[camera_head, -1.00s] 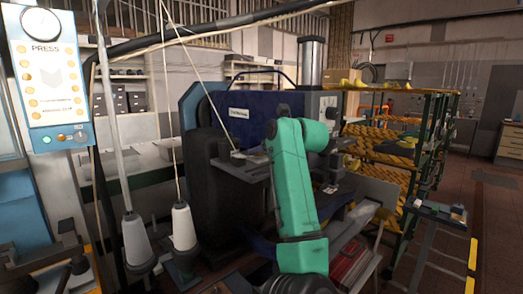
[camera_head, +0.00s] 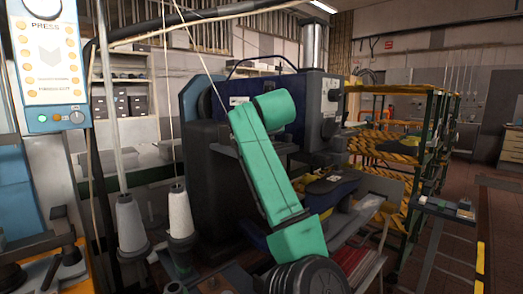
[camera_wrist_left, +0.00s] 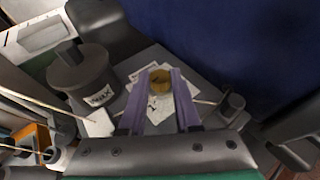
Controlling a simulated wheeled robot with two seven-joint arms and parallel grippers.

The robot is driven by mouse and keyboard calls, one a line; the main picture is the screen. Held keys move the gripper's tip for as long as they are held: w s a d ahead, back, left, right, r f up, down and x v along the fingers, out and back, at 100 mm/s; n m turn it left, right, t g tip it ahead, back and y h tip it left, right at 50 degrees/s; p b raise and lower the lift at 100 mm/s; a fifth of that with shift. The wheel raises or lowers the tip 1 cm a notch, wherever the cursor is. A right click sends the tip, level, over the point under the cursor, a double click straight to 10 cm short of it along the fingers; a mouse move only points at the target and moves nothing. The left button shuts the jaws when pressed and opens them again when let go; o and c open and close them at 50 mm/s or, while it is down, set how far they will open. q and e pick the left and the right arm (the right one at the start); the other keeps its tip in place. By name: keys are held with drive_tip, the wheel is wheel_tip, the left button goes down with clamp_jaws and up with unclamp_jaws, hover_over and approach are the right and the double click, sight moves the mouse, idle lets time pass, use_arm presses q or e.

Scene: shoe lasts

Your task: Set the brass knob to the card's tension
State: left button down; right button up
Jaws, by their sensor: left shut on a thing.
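In the left wrist view the brass knob (camera_wrist_left: 160,77) sits on a dark grey plate, between the purple fingertips of my left gripper (camera_wrist_left: 160,84). The fingers are shut on it. A pale sheet with dark marks (camera_wrist_left: 156,108) lies under and around the knob, partly covered by the fingers. I cannot read its marks or tell whether it is the tension card. In the head view my green arm reaches up to the dark blue machine (camera_head: 290,118), and it hides the left gripper and the knob. My right gripper is in neither view.
A dark cylinder (camera_wrist_left: 84,80) with a printed white label stands left of the knob in the wrist view. In the head view thread cones (camera_head: 180,214) stand left of the machine, a press panel (camera_head: 50,75) hangs at far left, and a yellow-edged rack (camera_head: 400,150) stands right.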

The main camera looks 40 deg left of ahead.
use_arm(q)
drive_tip(key=m+t+h+b, duration=0.2)
drive_tip(key=m+h+b, duration=0.1)
drive_tip(key=b, duration=0.1)
drive_tip(key=shift+s+a+f+m+t, duration=0.2)
drive_tip(key=shift+s+f+m+t, duration=0.1)
drive_tip(key=shift+t, duration=0.1)
drive_tip(key=shift+a+r+m+t+h+b, duration=0.1)
drive_tip(key=shift+r+m+t+h+b, duration=0.1)
drive_tip(key=shift+m+t+h+b, duration=0.55)
drive_tip(key=shift+a+r+m+h, duration=0.1)
drive_tip(key=shift+m+h, duration=1.25)
drive_tip(key=shift+h, duration=0.3)
drive_tip(key=c, duration=0.6)
unclamp_jaws()
